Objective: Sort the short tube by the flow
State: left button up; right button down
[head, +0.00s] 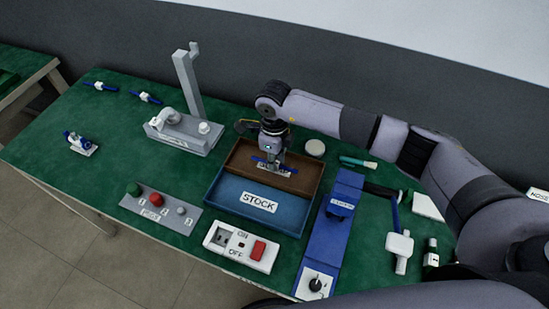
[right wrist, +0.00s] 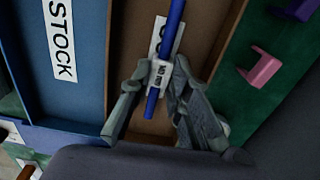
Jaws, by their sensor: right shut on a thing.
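My right gripper (head: 270,161) is low over the brown compartment of the divided tray (head: 238,227). It is shut on a short blue tube with a white tagged collar (right wrist: 160,75); the fingers sit on both sides of the collar in the right wrist view. The tube also shows in the head view (head: 259,160). It lies over a white label on the brown floor; whether it touches the floor I cannot tell. The blue compartment, labelled STOCK (head: 259,202), looks empty. Two blue tubes with white collars (head: 100,86) (head: 146,97) lie at the table's back left. My left gripper is not in view.
A grey stand with a tall post (head: 188,85) is left of the tray. A small pump piece (head: 80,144) lies farther left. A button panel (head: 160,206), ON/OFF switch box (head: 241,246) and blue unit (head: 331,240) stand in front.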

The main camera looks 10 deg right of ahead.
jog(key=shift+f, duration=0.1)
jog(key=c, duration=1.4)
grip_release()
notch_tip(320, 180, up, 12)
